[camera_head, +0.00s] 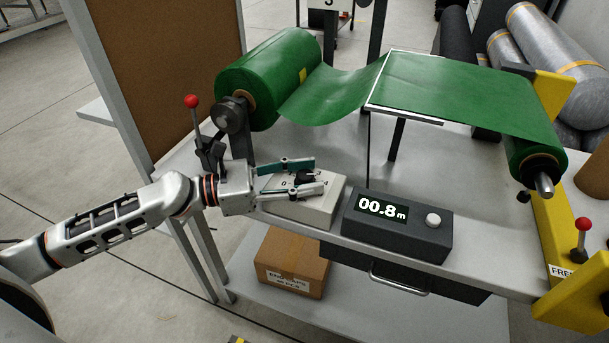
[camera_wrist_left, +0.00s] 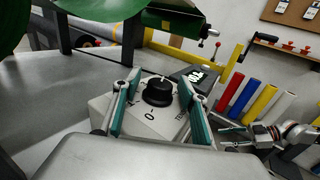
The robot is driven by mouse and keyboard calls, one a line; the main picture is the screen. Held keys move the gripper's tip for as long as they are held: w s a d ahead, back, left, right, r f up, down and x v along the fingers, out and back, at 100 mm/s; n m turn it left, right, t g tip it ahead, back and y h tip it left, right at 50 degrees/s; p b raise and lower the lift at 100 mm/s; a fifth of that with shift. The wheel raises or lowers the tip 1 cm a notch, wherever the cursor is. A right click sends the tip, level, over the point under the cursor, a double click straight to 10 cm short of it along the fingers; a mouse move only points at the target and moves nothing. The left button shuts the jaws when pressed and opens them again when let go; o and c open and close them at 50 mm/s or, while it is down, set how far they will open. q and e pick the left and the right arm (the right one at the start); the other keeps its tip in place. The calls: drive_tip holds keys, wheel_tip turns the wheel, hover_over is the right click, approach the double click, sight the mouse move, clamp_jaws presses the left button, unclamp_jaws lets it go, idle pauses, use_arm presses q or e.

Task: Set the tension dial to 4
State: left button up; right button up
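The tension dial is a black round knob (camera_head: 304,177) on top of a light grey box (camera_head: 312,210). It also shows in the wrist view as a black knob (camera_wrist_left: 158,92), with a 0 printed on the near side of the box top; the other marks are too small to read surely. My left gripper (camera_head: 317,176) is open, its two teal-padded fingers on either side of the knob. In the wrist view a gap shows between the knob and each finger (camera_wrist_left: 159,82). My right gripper (camera_wrist_left: 232,138) is small at the right of the wrist view, its fingers apart and empty.
A dark box (camera_head: 400,228) with a 00.8 m display and white button stands right of the dial box. A green roll (camera_head: 265,75) feeds a sheet across behind. A red-knobbed lever (camera_head: 192,102) rises behind my left wrist. A cardboard box (camera_head: 291,262) sits on the lower shelf.

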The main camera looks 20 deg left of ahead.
use_arm(q)
drive_tip(key=v, duration=1.2)
idle(0.7)
